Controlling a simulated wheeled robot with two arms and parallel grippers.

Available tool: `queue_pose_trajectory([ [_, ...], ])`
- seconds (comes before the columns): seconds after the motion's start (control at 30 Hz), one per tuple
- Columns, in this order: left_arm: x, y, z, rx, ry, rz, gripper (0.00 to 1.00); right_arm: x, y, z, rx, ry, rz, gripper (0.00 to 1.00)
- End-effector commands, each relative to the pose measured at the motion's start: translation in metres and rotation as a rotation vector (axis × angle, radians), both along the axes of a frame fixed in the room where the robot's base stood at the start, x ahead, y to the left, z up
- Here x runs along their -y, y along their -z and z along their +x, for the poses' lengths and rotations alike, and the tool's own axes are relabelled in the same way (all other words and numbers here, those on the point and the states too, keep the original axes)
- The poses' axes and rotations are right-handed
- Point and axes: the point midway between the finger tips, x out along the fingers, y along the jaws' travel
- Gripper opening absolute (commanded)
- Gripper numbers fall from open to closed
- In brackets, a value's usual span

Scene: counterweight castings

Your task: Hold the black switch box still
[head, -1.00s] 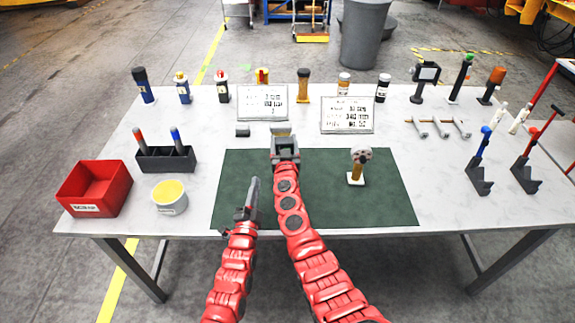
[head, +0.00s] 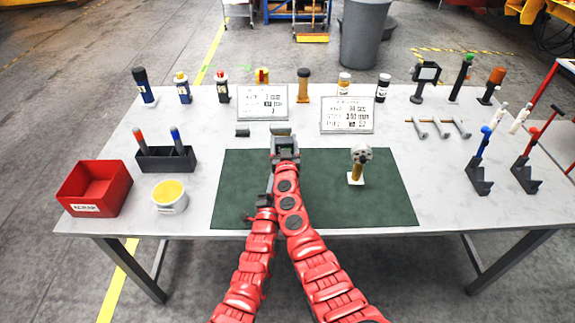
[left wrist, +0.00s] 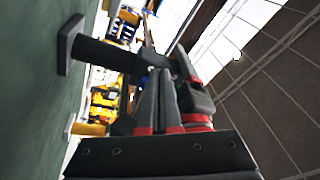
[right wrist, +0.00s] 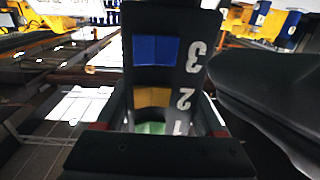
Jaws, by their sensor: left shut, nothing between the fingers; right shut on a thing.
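The black switch box (right wrist: 150,60) shows in the right wrist view, with blue and yellow panels, a green patch at the bottom, and white numbers 3, 2 and 1. My right gripper (head: 284,146) is shut on it above the back of the green mat; in the head view the gripper hides most of the box. My left gripper (head: 269,172) is shut and empty, close on the left of the right gripper. Its closed fingers (left wrist: 166,88) show in the left wrist view, near dark parts; I cannot tell whether they touch the box. A dark finger-like shape fills the right wrist view's right side.
The green mat (head: 390,205) is clear except for a small upright piece (head: 357,165) on its right. A red bin (head: 94,188), a tub (head: 169,197) and a black holder (head: 165,158) stand left. Two sign plates (head: 347,115) and several bottles line the back.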

Motion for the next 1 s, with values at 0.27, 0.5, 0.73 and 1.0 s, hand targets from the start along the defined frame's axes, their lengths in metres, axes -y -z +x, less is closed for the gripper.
queue_pose_trajectory([
  [0.27,0.0124,0.0001,0.0083,-0.001,0.003,0.001,0.0,0.0001,0.0006,-0.0001,-0.001,0.0,0.0,0.0],
  [0.5,0.0125,0.0002,0.0082,-0.001,0.003,0.001,0.0,0.0,0.0004,0.0,-0.001,0.0,0.0,0.0],
  [0.73,0.0124,0.0004,0.0081,-0.001,0.002,0.001,0.0,0.0001,0.0004,0.0,-0.001,0.0,0.0,0.0],
  [1.0,0.0124,0.0003,0.0081,-0.001,0.003,0.001,0.0,0.0,0.0004,0.0,-0.001,0.0,0.0,0.0],
])
